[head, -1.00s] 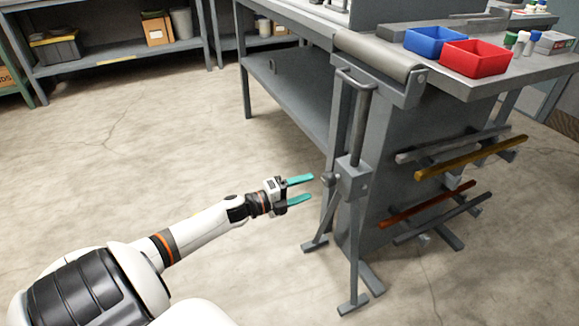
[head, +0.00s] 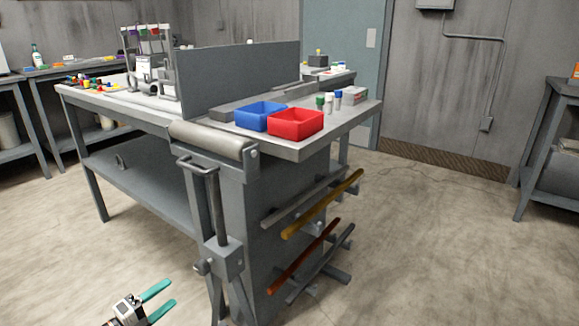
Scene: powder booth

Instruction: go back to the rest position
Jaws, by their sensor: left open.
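My left gripper (head: 158,299) shows at the bottom left of the head view. Its two teal fingers are apart, with nothing between them. It is over the floor, left of the grey stand (head: 222,255) at the end of the workbench, and apart from it. Most of my left arm is below the picture. My right gripper is not in view.
The grey workbench (head: 312,148) carries a blue bin (head: 259,117), a red bin (head: 295,124) and small bottles (head: 328,103). Several bars, among them a yellow bar (head: 322,205), stick out from its end rack. A shelf (head: 550,150) stands at right. Floor (head: 430,240) between is clear.

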